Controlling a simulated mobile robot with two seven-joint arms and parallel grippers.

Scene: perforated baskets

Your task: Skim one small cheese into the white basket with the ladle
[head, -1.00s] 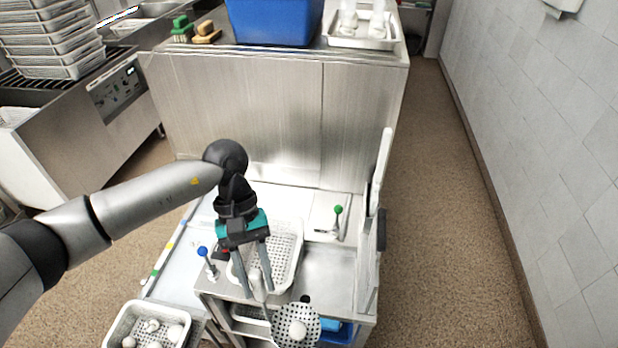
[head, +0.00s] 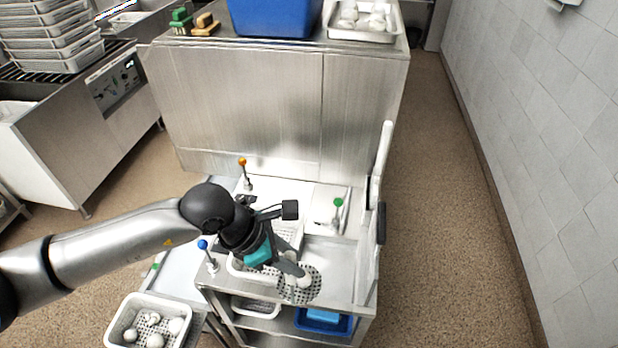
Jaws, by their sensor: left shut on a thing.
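My left gripper (head: 281,264) is shut on the handle of the perforated ladle (head: 299,293). The ladle's round bowl is over the front part of the steel worktop, and a pale small cheese (head: 304,282) appears to lie in it, partly hidden. A white perforated basket (head: 236,268) stands on the worktop behind and under the gripper, largely covered by my arm. Another white perforated basket (head: 110,333) at the lower left holds several small white cheeses (head: 154,341). My right gripper is not in view.
Levers with blue (head: 203,244), green (head: 338,202) and orange (head: 242,161) knobs stand around the worktop. A blue tray (head: 322,321) is on the shelf below. A blue crate (head: 275,18) and a tray of white items (head: 361,36) stand at the back.

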